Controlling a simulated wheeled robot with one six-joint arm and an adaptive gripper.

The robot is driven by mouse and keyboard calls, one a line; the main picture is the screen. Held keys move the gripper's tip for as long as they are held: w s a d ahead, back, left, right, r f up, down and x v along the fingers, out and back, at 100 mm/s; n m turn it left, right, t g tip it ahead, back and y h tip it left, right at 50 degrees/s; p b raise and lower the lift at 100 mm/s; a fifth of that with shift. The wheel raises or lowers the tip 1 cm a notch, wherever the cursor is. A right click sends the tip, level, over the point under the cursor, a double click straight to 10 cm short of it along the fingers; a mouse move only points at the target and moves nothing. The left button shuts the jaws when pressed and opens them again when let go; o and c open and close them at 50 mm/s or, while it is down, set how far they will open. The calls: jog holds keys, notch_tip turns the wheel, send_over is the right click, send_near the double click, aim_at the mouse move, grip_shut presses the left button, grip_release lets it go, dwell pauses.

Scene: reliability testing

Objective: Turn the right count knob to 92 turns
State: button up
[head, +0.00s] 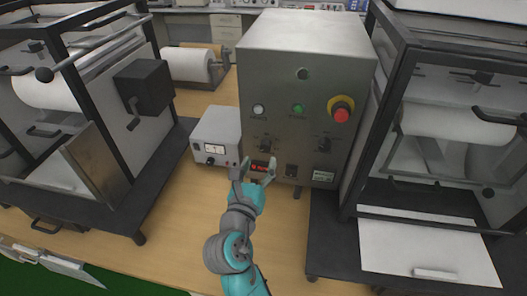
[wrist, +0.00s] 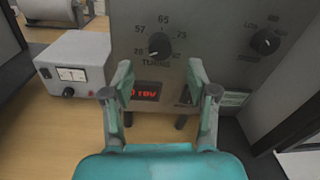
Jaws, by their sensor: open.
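A grey metal control box (head: 307,60) stands at the centre of the bench. Its black turns knob (wrist: 159,45) is the left of two dials, with marks such as 57, 65 and 92 around it; the 92 is at its lower right. Its pointer seems turned to the lower left, but is too small to read surely. It also shows in the head view (head: 265,145). The speed knob (wrist: 265,42) is to its right. My gripper (wrist: 160,73) is open and empty, its fingers apart below the turns knob and in front of the red display (wrist: 143,93).
A small white meter box (head: 216,136) stands left of the control box. Dark-framed machines with white rolls flank it at left and right (head: 455,130). Green and red buttons (head: 341,112) sit above the dials. Bench surface is clear in front.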

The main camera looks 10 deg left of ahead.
aim_at(265, 149)
jog(key=shift+w+d, duration=0.15)
jog(key=shift+w, duration=1.1)
jog(key=shift+w+d, duration=0.1)
jog(key=shift+w, duration=1.15)
grip_shut()
